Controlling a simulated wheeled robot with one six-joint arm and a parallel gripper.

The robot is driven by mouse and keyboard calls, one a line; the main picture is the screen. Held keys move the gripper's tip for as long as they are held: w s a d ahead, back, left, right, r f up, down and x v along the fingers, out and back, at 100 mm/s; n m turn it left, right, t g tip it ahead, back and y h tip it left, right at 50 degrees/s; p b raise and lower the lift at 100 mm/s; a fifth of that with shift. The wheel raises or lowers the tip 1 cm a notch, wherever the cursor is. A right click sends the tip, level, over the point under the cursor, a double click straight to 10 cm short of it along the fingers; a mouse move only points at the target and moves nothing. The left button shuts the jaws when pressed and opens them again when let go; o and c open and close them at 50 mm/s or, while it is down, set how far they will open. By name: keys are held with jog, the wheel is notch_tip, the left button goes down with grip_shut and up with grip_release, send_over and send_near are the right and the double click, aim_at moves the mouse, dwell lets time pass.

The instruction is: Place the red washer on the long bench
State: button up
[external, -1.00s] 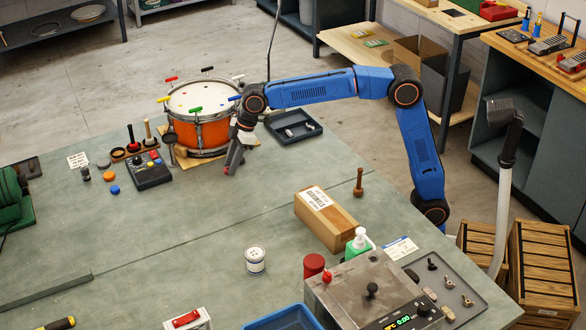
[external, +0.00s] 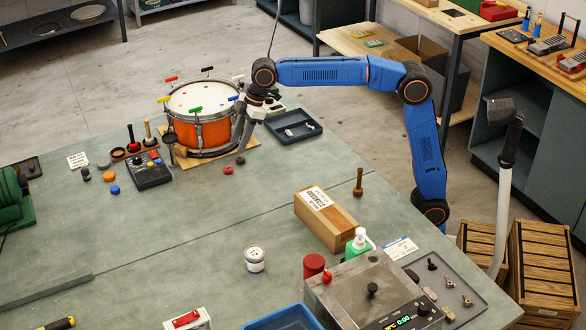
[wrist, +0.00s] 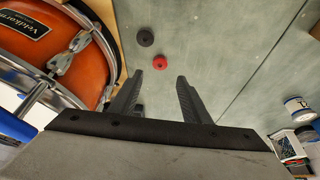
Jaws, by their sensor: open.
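The red washer (external: 228,170) lies flat on the grey-green long bench (external: 180,225), in front of the drum. In the wrist view the red washer (wrist: 160,63) lies past my fingertips and touches neither finger. My gripper (external: 243,150) is above the bench beside the drum, a little behind the red washer. In the wrist view my gripper (wrist: 170,80) has its two fingers apart with nothing between them.
An orange drum (external: 204,122) stands just left of my gripper. A dark tray (external: 293,127) is to the right. A black control box (external: 150,172) and several small pieces are farther left. A wooden box (external: 325,218) stands nearer. The bench middle is clear.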

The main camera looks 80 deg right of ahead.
jog(key=shift+v, duration=1.4)
